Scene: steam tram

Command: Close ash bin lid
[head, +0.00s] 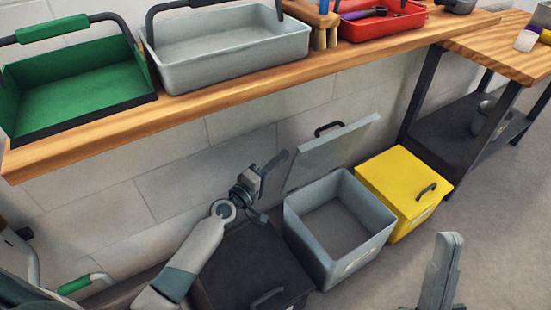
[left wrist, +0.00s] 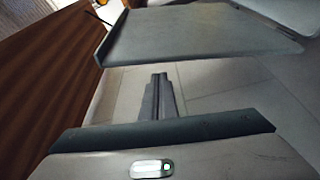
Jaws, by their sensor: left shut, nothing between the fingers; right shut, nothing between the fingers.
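The open grey bin (head: 308,246), which I take to be the ash bin, stands on the floor under the bench in the head view. Its inside looks empty. Its lid (head: 335,152) is raised and leans back toward the wall, with a dark handle at its upper edge. My left gripper (head: 276,172) is shut and empty, just left of the lid; I cannot tell whether they touch. In the left wrist view the shut fingers (left wrist: 157,95) point toward a grey panel (left wrist: 200,35), likely the lid. My right gripper (head: 450,240) is shut and empty, at the lower right, apart from the bins.
A closed yellow bin (head: 385,190) stands right of the grey one, and a closed black bin (head: 245,265) stands left. The wooden bench (head: 270,95) above carries a green tray (head: 75,90), a grey tray (head: 225,55) and a red tray (head: 385,25). The floor at right is clear.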

